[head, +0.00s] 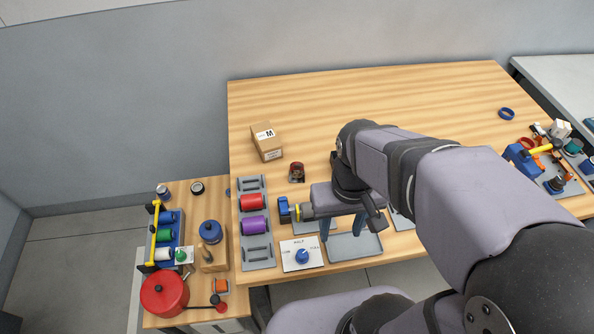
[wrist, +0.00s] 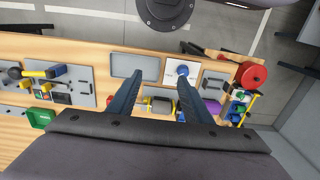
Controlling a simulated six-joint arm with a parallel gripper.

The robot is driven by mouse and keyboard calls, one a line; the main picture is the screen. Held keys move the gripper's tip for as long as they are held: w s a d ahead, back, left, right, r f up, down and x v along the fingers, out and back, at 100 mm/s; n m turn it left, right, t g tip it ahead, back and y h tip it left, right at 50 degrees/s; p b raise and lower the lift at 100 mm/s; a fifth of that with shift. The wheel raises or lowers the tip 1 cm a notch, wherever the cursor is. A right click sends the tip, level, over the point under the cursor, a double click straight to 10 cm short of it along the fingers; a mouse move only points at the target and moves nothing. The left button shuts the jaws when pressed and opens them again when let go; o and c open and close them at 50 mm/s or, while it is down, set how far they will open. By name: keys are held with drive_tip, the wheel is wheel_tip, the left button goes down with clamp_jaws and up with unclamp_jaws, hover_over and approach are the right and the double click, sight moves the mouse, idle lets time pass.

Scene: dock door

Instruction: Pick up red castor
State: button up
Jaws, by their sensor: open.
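The red castor (head: 297,172), a small red and dark piece, stands on the wooden table in the head view, in front of the cardboard box. I cannot make it out in the wrist view. My gripper (head: 341,232) is open and empty, fingers pointing down, over the grey trays near the table's front edge. It is apart from the castor, to its right and nearer the front edge. In the wrist view my gripper (wrist: 160,76) shows its two fingers spread with nothing held between them.
A cardboard box (head: 266,142) stands behind the castor. A grey rack (head: 257,254) with red and purple cylinders is at the left. A knob panel (head: 301,264) and grey tray (head: 354,248) lie along the front edge. The table's back middle is clear.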

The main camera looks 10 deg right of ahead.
drive_tip(key=w+a+f+t+y+b, duration=0.1)
drive_tip(key=w+a+f+t+b, duration=0.15)
drive_tip(key=w+a, duration=0.35)
drive_tip(key=r+m+t+h+b, duration=0.2)
drive_tip(key=t+h+b, duration=0.1)
drive_tip(key=t, duration=0.7)
hover_over(297, 166)
drive_tip(key=s+a, duration=0.2)
drive_tip(key=s, duration=0.4)
drive_tip(key=shift+t+h, duration=0.3)
drive_tip(key=shift+t, duration=0.05)
drive_tip(key=f, duration=0.7)
drive_tip(key=d+f, duration=0.1)
drive_tip(key=f, duration=0.2)
drive_tip(key=shift+w+d+f, duration=0.1)
drive_tip(key=shift+w+f, duration=0.05)
drive_tip(key=shift+f, duration=0.65)
drive_tip(key=shift+p+x, duration=1.25)
drive_tip(key=shift+x, duration=2.45)
